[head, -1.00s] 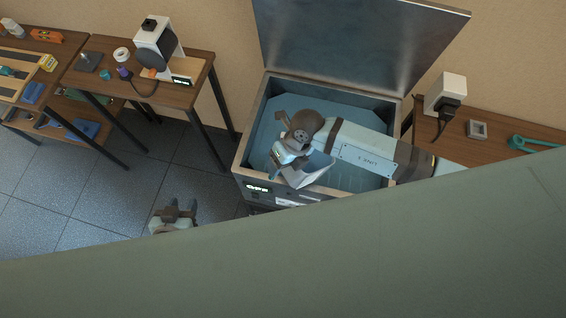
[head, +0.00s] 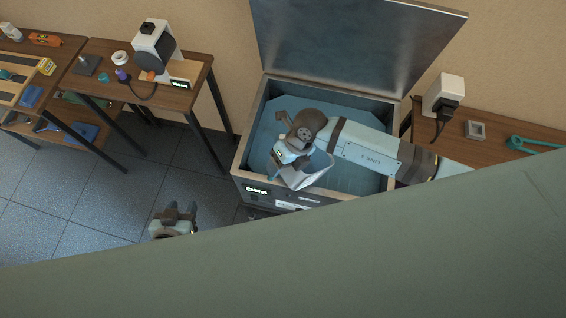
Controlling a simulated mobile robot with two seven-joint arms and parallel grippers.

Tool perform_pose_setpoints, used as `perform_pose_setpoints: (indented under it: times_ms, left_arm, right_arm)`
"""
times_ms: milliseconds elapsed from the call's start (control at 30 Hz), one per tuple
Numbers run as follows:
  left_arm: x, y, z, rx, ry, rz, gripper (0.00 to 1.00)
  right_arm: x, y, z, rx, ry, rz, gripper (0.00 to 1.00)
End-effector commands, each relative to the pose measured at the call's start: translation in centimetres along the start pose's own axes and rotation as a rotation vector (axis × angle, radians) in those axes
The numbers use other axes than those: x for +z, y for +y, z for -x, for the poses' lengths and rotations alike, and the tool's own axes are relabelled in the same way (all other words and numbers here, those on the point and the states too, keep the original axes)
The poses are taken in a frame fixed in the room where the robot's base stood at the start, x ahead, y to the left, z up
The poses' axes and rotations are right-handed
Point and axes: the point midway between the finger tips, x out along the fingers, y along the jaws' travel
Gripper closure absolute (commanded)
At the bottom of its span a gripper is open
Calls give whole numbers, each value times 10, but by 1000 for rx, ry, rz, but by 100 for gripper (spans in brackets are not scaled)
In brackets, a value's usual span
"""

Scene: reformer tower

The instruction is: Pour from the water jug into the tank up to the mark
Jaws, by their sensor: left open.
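An open box (head: 242,152) with a bluish inside and a raised metal lid (head: 350,38) stands in the middle; I take it to be the tank. I cannot make out a fill mark or a water level. My right arm reaches over it from the right, and its wrist and gripper (head: 277,172) are bent down above the near left part of the opening. A pale angular shape beside that wrist cannot be told clearly, and I cannot identify the water jug. My left gripper (head: 180,208) is open and empty above the floor, left of the box.
A wooden table (head: 110,88) at the left bears a white and black device (head: 158,48) and small parts. A right-hand table (head: 500,135) holds a white device (head: 447,92), a grey square frame (head: 475,129) and a teal tool (head: 530,143). A large grey-green surface hides the foreground.

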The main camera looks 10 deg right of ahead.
Motion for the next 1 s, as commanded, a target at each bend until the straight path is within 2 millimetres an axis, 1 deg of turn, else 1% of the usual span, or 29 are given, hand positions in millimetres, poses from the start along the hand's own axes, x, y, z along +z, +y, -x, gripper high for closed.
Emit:
perform_pose_setpoints:
  times_ms: [1000]
  left_arm:
    - [2, -4, 1, 0, -2, -14, 57]
  right_arm:
    - [0, 1, 7, 59, -1, 2, 100]
